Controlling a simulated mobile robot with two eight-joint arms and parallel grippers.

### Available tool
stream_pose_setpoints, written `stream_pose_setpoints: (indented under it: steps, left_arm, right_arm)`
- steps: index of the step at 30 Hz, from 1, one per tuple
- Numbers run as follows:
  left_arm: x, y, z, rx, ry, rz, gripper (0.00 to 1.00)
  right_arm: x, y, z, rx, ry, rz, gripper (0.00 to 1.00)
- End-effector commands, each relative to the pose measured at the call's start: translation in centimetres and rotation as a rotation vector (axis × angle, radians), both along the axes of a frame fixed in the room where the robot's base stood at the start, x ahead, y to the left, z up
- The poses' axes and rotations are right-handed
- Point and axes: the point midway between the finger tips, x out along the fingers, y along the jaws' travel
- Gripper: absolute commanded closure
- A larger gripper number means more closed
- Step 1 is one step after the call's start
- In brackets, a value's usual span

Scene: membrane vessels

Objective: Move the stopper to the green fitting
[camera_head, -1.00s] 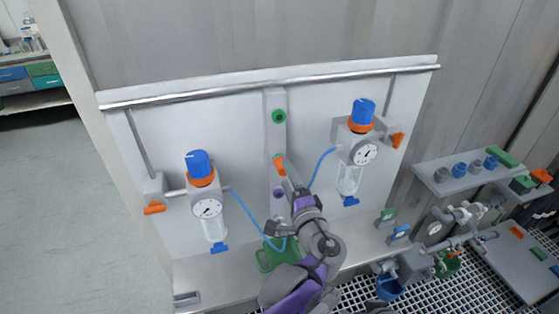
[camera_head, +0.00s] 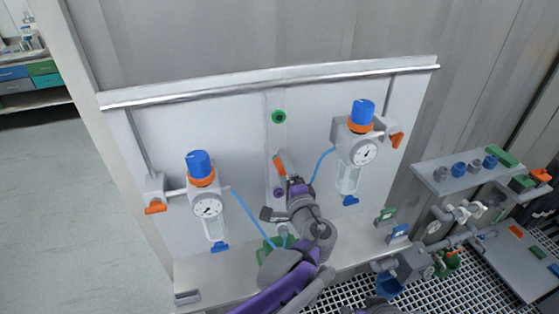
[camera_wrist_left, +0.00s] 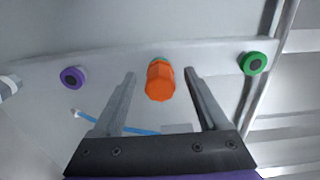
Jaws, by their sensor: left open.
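The orange stopper (camera_head: 277,167) sits in the middle fitting of a vertical strip on the white panel; it is also central in the left wrist view (camera_wrist_left: 160,82). The green fitting (camera_head: 279,116) is above it on the strip, and at the right in the left wrist view (camera_wrist_left: 253,63). A purple fitting (camera_wrist_left: 73,77) is on the other side of the stopper. My left gripper (camera_head: 283,164) is open at the stopper. In the left wrist view its two fingers (camera_wrist_left: 160,77) lie on either side of the stopper, with gaps showing. My right gripper is not seen.
A vessel with a blue cap and gauge (camera_head: 208,208) hangs left, another (camera_head: 364,153) right. A blue tube (camera_head: 245,214) runs from the left vessel to behind my arm. A grey shelf (camera_head: 440,180) with small parts stands right. The panel around the green fitting is clear.

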Motion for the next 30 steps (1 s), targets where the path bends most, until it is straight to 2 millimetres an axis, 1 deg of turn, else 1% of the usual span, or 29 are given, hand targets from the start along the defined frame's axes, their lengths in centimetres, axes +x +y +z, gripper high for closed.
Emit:
stream_pose_setpoints:
  steps: [29, 30]
  left_arm:
    - [-0.01, 0.00, 0.00, 0.000, 0.000, 0.000, 0.24]
    - [-0.01, 0.00, -0.01, 0.000, 0.000, 0.000, 0.27]
  right_arm:
    - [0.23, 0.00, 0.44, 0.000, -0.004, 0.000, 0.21]
    - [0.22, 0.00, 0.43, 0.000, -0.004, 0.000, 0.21]
